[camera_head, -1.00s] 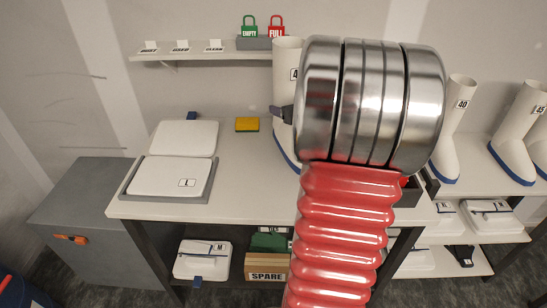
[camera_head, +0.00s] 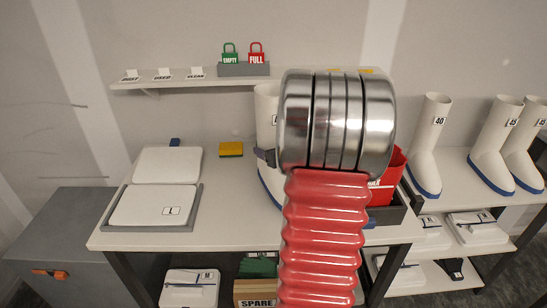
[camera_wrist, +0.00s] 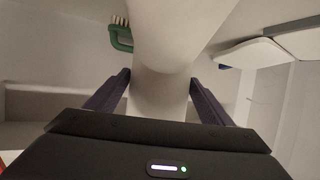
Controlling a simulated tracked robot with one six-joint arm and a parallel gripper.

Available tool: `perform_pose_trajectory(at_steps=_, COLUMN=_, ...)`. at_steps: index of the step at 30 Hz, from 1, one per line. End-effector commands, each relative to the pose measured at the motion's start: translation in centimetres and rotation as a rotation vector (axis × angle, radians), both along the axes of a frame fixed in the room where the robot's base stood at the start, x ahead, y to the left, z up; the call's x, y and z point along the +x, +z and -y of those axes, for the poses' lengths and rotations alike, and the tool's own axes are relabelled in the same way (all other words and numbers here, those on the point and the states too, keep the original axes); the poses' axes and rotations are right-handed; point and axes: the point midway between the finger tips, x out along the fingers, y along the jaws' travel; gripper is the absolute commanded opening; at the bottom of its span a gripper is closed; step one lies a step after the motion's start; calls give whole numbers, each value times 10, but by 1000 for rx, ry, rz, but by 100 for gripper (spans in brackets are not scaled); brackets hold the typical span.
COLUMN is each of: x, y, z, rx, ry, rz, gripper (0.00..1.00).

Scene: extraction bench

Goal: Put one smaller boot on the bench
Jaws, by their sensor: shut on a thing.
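A white boot (camera_head: 266,105) with a blue sole stands upright over the bench (camera_head: 231,205), left of my arm. Its number label is mostly hidden by my wrist. My gripper (camera_head: 262,157) is shut on its shaft; in the wrist view, the two dark fingers (camera_wrist: 158,92) lie on either side of the white shaft (camera_wrist: 160,50). I cannot tell whether the sole touches the bench top. A boot labelled 40 (camera_head: 428,150) stands on the rack at right. Two taller-numbered boots labelled 45 (camera_head: 497,135) stand further right.
A red container (camera_head: 390,180) in a dark tray is partly behind my arm. A green brush (camera_wrist: 120,35) shows in the wrist view.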

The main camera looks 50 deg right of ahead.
Motion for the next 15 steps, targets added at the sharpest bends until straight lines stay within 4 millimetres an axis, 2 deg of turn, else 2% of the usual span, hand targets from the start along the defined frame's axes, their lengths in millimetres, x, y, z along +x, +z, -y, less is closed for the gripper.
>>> perform_pose_trajectory(at_steps=9, x=-1, y=-31, z=1, rx=1, ry=-3, rz=1, gripper=12)
perform_pose_trajectory(at_steps=15, x=0, y=-33, z=1, rx=-3, ry=-2, rz=2, gripper=12)
